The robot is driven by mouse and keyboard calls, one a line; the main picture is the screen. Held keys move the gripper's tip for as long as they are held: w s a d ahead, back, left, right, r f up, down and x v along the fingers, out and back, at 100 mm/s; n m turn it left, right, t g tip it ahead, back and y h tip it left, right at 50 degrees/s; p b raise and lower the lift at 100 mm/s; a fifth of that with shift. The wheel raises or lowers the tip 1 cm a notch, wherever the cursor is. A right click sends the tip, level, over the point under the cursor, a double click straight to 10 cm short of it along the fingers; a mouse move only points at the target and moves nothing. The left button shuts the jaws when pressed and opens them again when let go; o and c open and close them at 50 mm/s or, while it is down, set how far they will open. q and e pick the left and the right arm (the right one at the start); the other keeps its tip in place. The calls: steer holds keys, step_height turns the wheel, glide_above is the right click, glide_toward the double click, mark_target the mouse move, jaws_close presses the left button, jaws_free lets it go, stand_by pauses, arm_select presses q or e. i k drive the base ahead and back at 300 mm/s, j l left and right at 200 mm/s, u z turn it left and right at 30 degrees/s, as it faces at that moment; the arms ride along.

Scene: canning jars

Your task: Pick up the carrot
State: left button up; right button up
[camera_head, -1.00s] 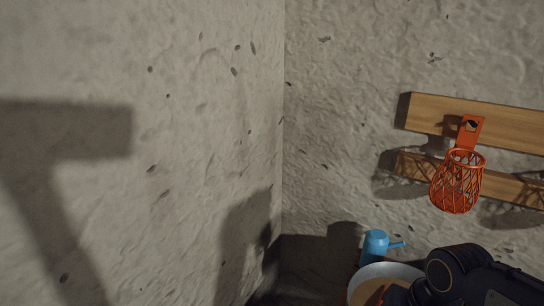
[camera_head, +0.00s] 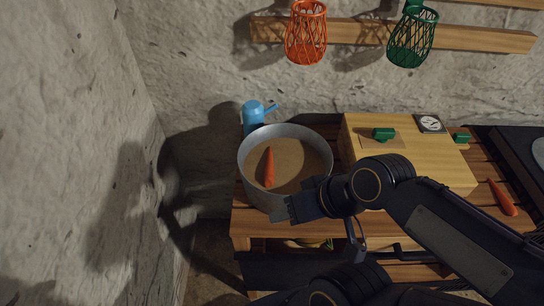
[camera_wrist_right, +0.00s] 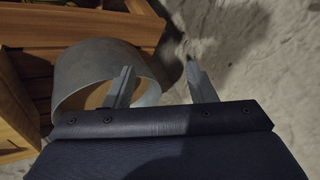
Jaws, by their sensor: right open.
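An orange carrot (camera_head: 269,167) lies in a round grey metal pot (camera_head: 243,160) with a brown inside, on the wooden table. A second carrot (camera_head: 502,197) lies at the table's right side. My right gripper (camera_head: 281,209) is at the pot's near side, in front of its lower rim and outside it as far as I can tell. In the right wrist view the gripper (camera_wrist_right: 158,70) is open and empty, and the pot (camera_wrist_right: 75,80) is at its left finger. No carrot shows in that view. My left gripper is not in view.
A blue pitcher (camera_head: 252,112) stands behind the pot. A wooden block (camera_head: 440,165) with green items and a dial (camera_head: 430,123) is right of the pot. Orange (camera_head: 306,35) and green (camera_head: 410,38) baskets hang on the wall rail. A rough wall stands close on the left.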

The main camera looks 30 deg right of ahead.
mark_target(509, 207)
steer(key=z, duration=3)
